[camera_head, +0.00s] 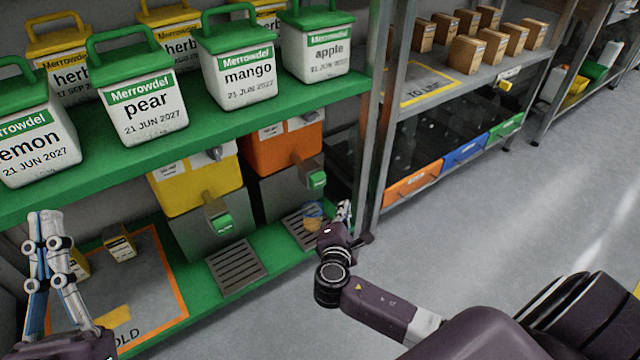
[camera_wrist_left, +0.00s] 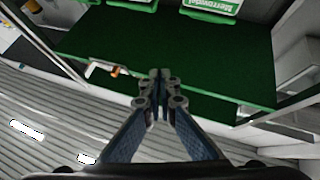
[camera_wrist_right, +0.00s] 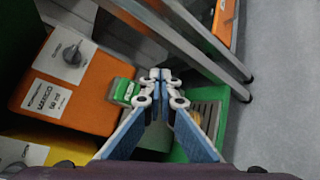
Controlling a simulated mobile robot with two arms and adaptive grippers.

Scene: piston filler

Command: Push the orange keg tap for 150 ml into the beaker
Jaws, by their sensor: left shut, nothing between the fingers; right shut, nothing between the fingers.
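The orange keg (camera_head: 270,152) sits on the lower green shelf, with a grey stand below it and a green tap (camera_head: 317,180) on its front. In the right wrist view the keg (camera_wrist_right: 100,110) is at left and its tap (camera_wrist_right: 124,90) is just left of my fingertips. The beaker (camera_head: 312,212), small and clear, stands on the drip tray below the tap. My right gripper (camera_head: 345,210) is shut and empty, beside the beaker and tray; I cannot tell whether it touches the tap. My left gripper (camera_head: 45,218) is shut and empty, in front of the shelf unit at far left.
A yellow keg (camera_head: 195,182) with its own green tap and drip tray (camera_head: 235,268) stands left of the orange one. White tubs, such as mango (camera_head: 237,72), fill the shelf above. A metal post (camera_head: 374,130) rises just right of the right gripper. The floor (camera_head: 480,220) is clear.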

